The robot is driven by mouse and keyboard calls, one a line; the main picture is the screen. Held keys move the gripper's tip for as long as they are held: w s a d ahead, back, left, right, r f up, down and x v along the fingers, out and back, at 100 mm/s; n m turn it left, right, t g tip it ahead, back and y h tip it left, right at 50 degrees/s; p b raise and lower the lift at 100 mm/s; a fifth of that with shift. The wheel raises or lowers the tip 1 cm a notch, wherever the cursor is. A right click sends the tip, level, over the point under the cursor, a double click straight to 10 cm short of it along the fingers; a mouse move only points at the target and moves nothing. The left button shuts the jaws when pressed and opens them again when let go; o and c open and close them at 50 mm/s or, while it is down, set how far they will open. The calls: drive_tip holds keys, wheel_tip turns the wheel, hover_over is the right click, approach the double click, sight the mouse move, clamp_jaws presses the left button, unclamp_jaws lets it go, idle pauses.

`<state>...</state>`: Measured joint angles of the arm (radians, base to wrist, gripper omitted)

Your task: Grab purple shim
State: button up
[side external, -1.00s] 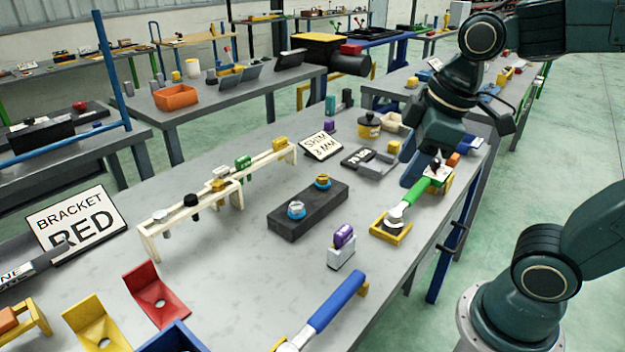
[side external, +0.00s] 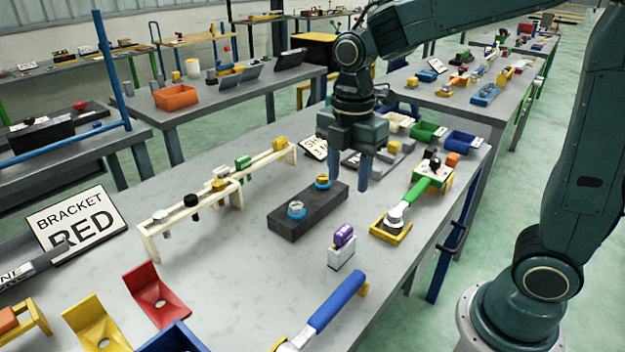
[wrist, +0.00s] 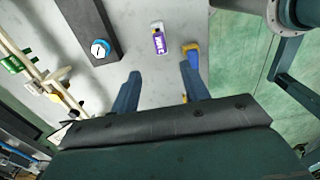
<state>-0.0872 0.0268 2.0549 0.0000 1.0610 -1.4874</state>
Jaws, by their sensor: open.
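The purple shim (side external: 344,236) stands in a small white and grey holder (side external: 341,258) near the front of the bench. In the wrist view the purple shim (wrist: 160,43) is near the top centre, with pale lettering on it. My gripper (side external: 350,180) points down above the bench, behind the shim and right of the dark block. Its two blue fingers are apart with nothing between them. In the wrist view my gripper (wrist: 160,72) has the shim ahead of the gap between its fingertips, clear of both.
A green-handled tool (side external: 424,193) rests on yellow supports to the right. A blue-handled tool (side external: 335,303) lies in front. A cream rack (side external: 220,195) stands at left. Bare bench surrounds the holder.

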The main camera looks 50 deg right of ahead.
approach(344, 230)
drive_tip(key=shift+d+f, duration=0.1)
drive_tip(key=shift+f, duration=2.45)
drive_tip(key=shift+f, duration=2.55)
clamp_jaws()
drive_tip(key=shift+r, duration=0.1)
